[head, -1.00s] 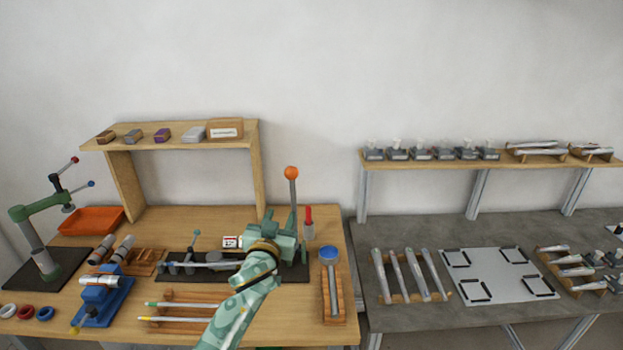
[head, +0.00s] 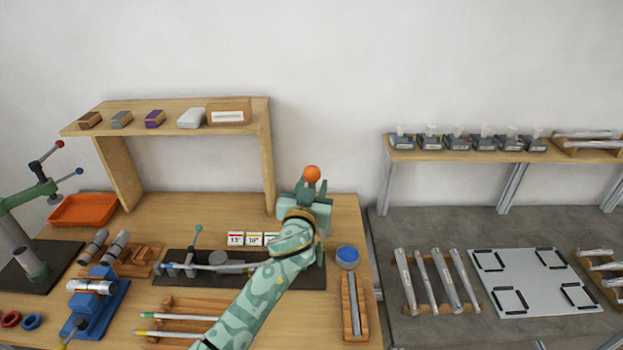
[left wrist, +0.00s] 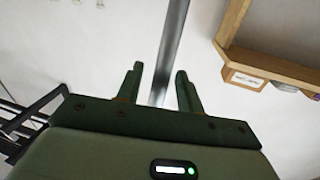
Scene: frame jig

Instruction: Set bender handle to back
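The bender (head: 221,267) stands on a dark base on the wooden bench. Its handle shows as an orange ball (head: 312,173) just above my left gripper in the head view; my gripper and arm hide most of its rod. In the left wrist view the grey handle rod (left wrist: 172,45) runs up between the spread fingers. My left gripper (head: 311,187) is open, also in the wrist view (left wrist: 160,85), with gaps between rod and fingers. I cannot tell how deep the rod sits between them. My right gripper is not in view.
Size cards (head: 252,239) stand behind the bender. A wooden shelf (head: 180,103) rises behind on the left. A grey table (head: 400,222) stands further right.

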